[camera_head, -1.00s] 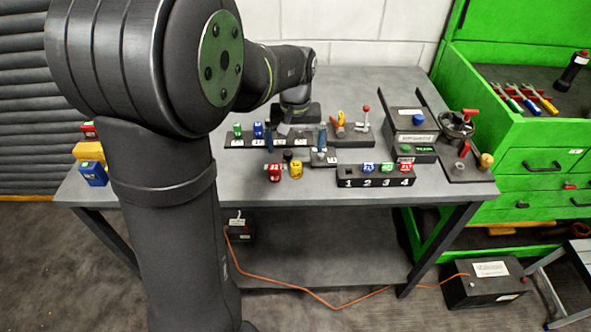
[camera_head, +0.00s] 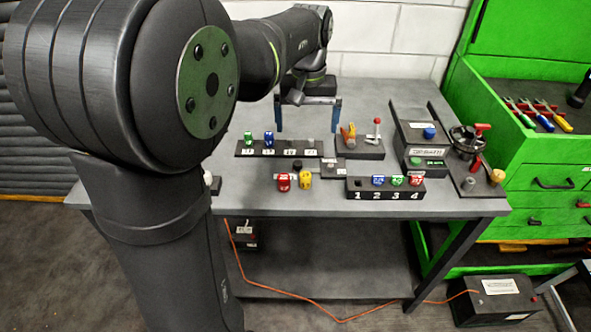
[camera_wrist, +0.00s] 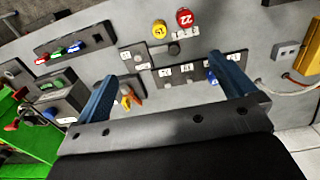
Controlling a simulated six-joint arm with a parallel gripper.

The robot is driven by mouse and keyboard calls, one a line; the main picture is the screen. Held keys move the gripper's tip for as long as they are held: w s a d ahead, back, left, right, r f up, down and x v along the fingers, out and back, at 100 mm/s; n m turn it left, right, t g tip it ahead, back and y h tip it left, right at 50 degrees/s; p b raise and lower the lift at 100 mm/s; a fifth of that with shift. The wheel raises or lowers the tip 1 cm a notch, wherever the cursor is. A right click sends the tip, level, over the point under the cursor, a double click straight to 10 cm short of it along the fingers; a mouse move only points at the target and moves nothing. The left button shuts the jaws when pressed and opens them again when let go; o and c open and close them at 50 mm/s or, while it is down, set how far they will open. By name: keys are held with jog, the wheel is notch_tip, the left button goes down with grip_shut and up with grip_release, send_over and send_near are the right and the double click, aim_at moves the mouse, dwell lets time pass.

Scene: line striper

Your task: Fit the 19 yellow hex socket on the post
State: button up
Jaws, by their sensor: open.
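The yellow socket (camera_head: 305,180) stands upright on the table, close to a red socket (camera_head: 284,182). In the wrist view the yellow socket (camera_wrist: 159,30) reads 19 and the red one (camera_wrist: 185,18) reads 22. A short black round post or knob (camera_head: 297,166) stands just behind them; it also shows in the wrist view (camera_wrist: 173,49). I cannot tell whether it is the task's post. My gripper (camera_head: 308,128) is open and empty, with blue fingers wide apart above the rack area, behind the sockets. The fingers also show in the wrist view (camera_wrist: 162,72).
A long rack (camera_head: 278,153) holds green and blue sockets. A numbered block (camera_head: 385,196) carries blue, green and red pieces. A small plate (camera_head: 333,167) lies between. A tool holder (camera_head: 365,151), black boxes and a valve wheel (camera_head: 468,140) stand at right.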

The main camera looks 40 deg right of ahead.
jog(key=shift+r, duration=0.15)
jog(key=c, duration=1.1)
jog(key=m, duration=0.8)
send_over(306, 175)
notch_tip(306, 175, down, 8)
jog(key=shift+f, duration=4.8)
